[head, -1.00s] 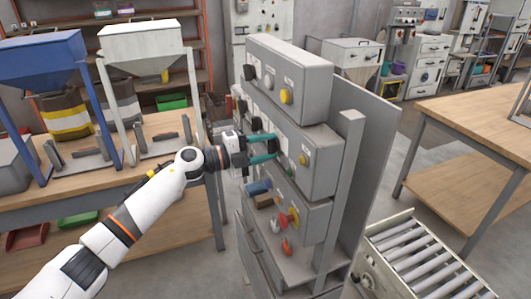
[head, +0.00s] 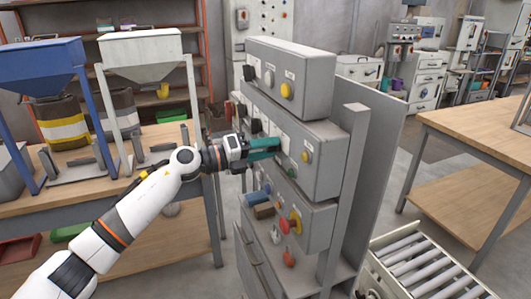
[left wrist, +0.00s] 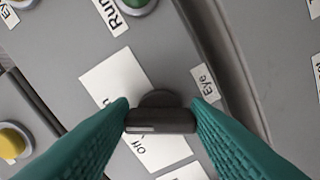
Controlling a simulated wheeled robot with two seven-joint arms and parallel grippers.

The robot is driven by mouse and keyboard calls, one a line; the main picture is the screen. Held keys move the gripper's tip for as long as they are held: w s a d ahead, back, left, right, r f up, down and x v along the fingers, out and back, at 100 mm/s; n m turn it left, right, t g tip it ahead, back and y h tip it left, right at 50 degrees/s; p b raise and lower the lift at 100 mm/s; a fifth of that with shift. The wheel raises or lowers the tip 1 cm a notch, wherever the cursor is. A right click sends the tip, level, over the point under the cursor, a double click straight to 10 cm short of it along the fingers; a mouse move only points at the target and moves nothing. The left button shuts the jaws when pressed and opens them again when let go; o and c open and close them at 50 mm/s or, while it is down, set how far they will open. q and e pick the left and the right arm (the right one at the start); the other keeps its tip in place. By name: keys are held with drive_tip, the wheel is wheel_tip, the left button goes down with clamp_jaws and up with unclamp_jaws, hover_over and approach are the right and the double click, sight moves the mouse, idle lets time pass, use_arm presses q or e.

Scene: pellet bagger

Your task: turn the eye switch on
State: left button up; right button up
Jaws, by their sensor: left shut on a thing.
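The eye switch (left wrist: 160,116) is a dark knob on a grey panel in the left wrist view, beside a small "Eye" label (left wrist: 205,84) and a white plate on which "Off" can be read. My left gripper's teal fingers (left wrist: 160,122) are shut on the knob, one on each side. In the head view my left gripper (head: 266,148) is against the face of the middle box of the grey control stand (head: 322,165). The switch itself is hidden there by the fingers. Which position the knob points to is not clear. My right gripper is not in view.
Near the fingers are a green "Run" button (left wrist: 135,4) and a yellow button (left wrist: 12,143). Lower on the stand is a red knob (head: 294,222). A roller conveyor (head: 425,268) stands to the right, a bench with hoppers (head: 140,45) to the left.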

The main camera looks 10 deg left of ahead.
use_arm(q)
drive_tip(key=shift+f, duration=0.15)
drive_tip(key=o, duration=1)
drive_tip(key=b+v, duration=0.3)
drive_tip(key=v, duration=0.9)
